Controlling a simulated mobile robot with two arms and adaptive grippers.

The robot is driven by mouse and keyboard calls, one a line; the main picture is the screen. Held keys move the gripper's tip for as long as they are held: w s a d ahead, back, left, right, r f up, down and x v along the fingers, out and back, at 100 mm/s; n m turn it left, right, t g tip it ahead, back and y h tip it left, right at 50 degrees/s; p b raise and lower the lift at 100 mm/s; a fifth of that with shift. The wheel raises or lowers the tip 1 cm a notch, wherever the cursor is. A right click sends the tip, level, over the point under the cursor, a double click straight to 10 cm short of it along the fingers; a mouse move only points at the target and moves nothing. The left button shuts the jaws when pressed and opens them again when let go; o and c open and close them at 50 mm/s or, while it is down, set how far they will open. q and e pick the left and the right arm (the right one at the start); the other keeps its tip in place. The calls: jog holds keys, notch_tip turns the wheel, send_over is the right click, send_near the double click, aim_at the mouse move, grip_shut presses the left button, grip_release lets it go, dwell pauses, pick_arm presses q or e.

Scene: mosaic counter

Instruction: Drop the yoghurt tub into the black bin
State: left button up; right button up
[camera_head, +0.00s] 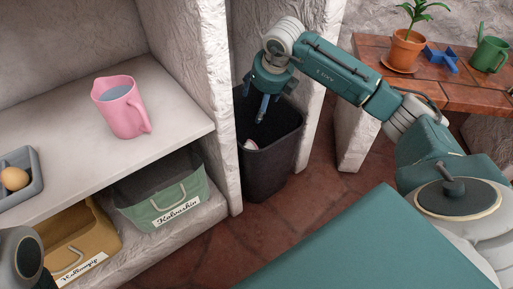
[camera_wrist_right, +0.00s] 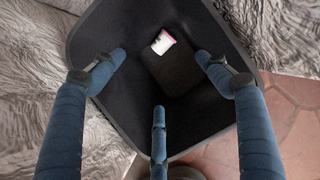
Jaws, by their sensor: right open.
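The yoghurt tub (camera_wrist_right: 163,41), white with a pink rim, lies tilted inside the black bin (camera_wrist_right: 112,22), deep down against its inner wall. In the head view a small pale part of the tub (camera_head: 251,145) shows inside the bin (camera_head: 275,165). The bin stands on the floor in a gap between white walls. My right gripper (camera_head: 259,108) points down over the bin's mouth. In the right wrist view its blue fingers (camera_wrist_right: 160,75) are spread, with nothing between them and the tub below, apart from them.
A pink jug (camera_head: 121,108) and a grey tray with an egg (camera_head: 15,178) stand on the white counter at left. Green (camera_head: 163,203) and ochre (camera_head: 75,240) baskets sit below. A potted plant (camera_head: 405,48), blue object (camera_head: 440,57) and green watering can (camera_head: 489,54) stand on the tiled ledge.

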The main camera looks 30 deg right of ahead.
jog(key=v, duration=1)
jog(key=shift+s+r, duration=0.2)
jog(key=shift+r, duration=0.1)
